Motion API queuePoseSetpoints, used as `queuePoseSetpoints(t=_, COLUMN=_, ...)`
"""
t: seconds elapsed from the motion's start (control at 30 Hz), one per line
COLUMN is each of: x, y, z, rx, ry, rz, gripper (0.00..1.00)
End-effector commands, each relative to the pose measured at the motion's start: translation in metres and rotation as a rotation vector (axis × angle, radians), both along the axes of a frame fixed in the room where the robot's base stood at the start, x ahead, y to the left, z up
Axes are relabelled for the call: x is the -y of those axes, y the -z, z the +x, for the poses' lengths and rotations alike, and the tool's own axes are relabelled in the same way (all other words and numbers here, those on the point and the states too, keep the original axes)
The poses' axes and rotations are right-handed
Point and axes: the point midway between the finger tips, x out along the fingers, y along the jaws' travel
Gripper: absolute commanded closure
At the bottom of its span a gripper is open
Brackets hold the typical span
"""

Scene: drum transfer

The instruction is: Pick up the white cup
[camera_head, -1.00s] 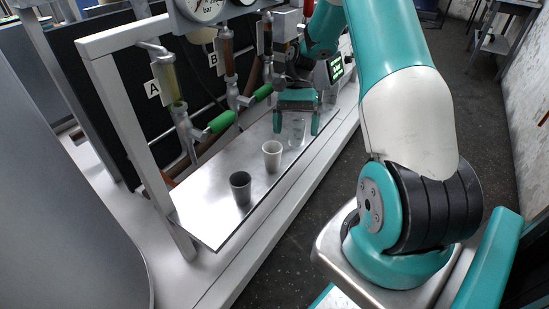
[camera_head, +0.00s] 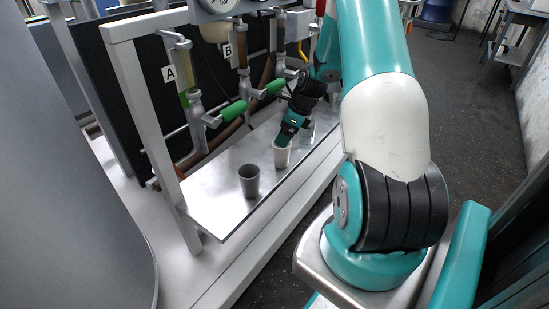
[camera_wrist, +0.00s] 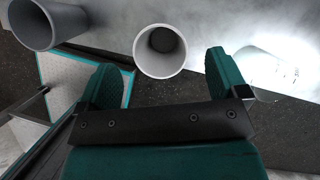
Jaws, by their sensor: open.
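The white cup (camera_head: 282,156) stands upright on the metal shelf (camera_head: 215,190), between the grey cup and a clear glass. In the head view my gripper (camera_head: 289,130) is right behind and above the cup, tilted down toward it. In the wrist view my gripper (camera_wrist: 164,66) is open, its teal fingers apart. The white cup (camera_wrist: 160,52) shows ahead, with its mouth roughly in line with the gap between the fingers. I cannot tell whether the fingers touch it.
The grey cup (camera_head: 249,181) stands nearer on the shelf; it also shows in the wrist view (camera_wrist: 48,22). A clear glass (camera_head: 307,130) is beyond the white cup, partly hidden. Green-handled valves (camera_head: 232,112) and pipes line the shelf's back. The shelf's front edge is free.

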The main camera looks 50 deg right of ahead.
Motion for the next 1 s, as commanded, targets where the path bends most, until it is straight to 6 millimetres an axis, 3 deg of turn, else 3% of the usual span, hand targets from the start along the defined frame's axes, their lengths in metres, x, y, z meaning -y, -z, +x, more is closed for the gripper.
queuePoseSetpoints(t=0.5, x=-0.008, y=0.064, z=0.014, rx=0.000, ry=-0.002, rz=0.000, gripper=0.08)
queuePoseSetpoints(t=0.77, x=-0.009, y=0.067, z=0.016, rx=0.001, ry=-0.002, rz=0.000, gripper=0.08)
queuePoseSetpoints(t=0.87, x=-0.009, y=0.067, z=0.016, rx=0.000, ry=-0.002, rz=-0.001, gripper=0.27)
queuePoseSetpoints(t=1.0, x=-0.009, y=0.067, z=0.016, rx=0.000, ry=-0.002, rz=-0.001, gripper=0.59)
